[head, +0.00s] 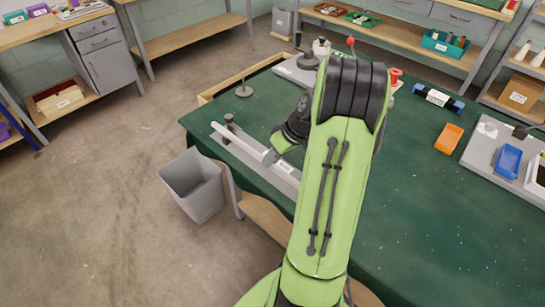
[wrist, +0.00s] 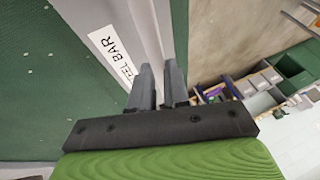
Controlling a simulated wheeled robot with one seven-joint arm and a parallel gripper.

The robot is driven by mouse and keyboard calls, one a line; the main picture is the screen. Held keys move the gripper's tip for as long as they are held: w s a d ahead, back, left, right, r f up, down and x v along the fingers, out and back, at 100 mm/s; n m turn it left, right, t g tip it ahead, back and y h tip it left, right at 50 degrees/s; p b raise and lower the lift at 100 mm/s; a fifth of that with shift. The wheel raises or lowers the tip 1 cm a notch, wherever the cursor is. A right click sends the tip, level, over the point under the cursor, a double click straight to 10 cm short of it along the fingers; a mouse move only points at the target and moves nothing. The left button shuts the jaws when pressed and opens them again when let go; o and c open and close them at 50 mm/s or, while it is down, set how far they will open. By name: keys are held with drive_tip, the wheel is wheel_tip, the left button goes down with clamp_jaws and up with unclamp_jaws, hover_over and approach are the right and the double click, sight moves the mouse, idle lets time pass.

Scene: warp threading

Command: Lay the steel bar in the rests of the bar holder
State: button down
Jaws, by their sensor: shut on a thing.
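The steel bar (head: 236,142) is a long pale bar near the left edge of the green table, slanting down to the right in the head view. My gripper (head: 271,157) is shut on it toward its right part. In the wrist view, my gripper (wrist: 157,85) has its two dark fingers on either side of the pale bar (wrist: 146,22). The bar holder (head: 288,181) is a grey base along the table edge, with a dark post (head: 229,121) near the bar's far end. A label reading "STEEL BAR" (wrist: 112,50) lies beside the bar. My arm hides the near end; I cannot tell whether the bar touches the rests.
A grey bin (head: 193,187) stands on the floor beside the table.

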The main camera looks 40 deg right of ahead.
drive_tip(key=shift+f+b, duration=0.35)
idle(0.3)
drive_tip(key=c, duration=1)
unclamp_jaws()
drive_tip(key=shift+c, duration=0.2)
drive_tip(key=p+v, duration=0.6)
drive_tip(key=v, duration=0.9)
drive_tip(key=shift+s+r, duration=0.2)
drive_tip(key=shift+r, duration=0.1)
drive_tip(key=shift+d, duration=0.1)
